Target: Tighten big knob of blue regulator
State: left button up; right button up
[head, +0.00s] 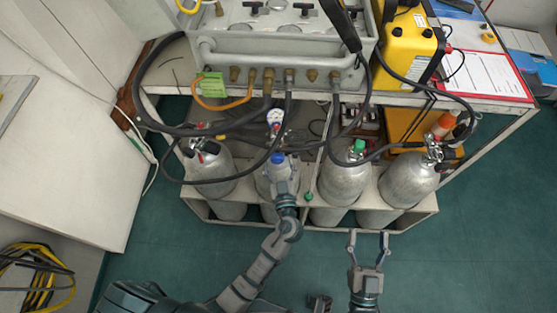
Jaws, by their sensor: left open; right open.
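The blue knob (278,158) of the blue regulator sits at the top of a silver cylinder, second from the left in the rack. A small round gauge (275,116) with a red top is just behind it. My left gripper (284,174) is at this cylinder, just in front of and below the blue knob, and hides part of the cylinder's front. It is open; whether its fingers touch the knob I cannot tell. My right gripper (369,237) is open and empty, fingers pointing forward, in front of the rack and right of the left arm.
Other silver cylinders stand in the rack (420,210), one with a green knob (358,147). Black hoses (150,120) loop down from the grey air panel (270,62). A yellow case (408,45) and a clipboard (483,76) lie on the bench.

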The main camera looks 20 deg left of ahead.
pick_arm(q)
jog(key=v, duration=1.1)
jog(key=shift+f, duration=0.1)
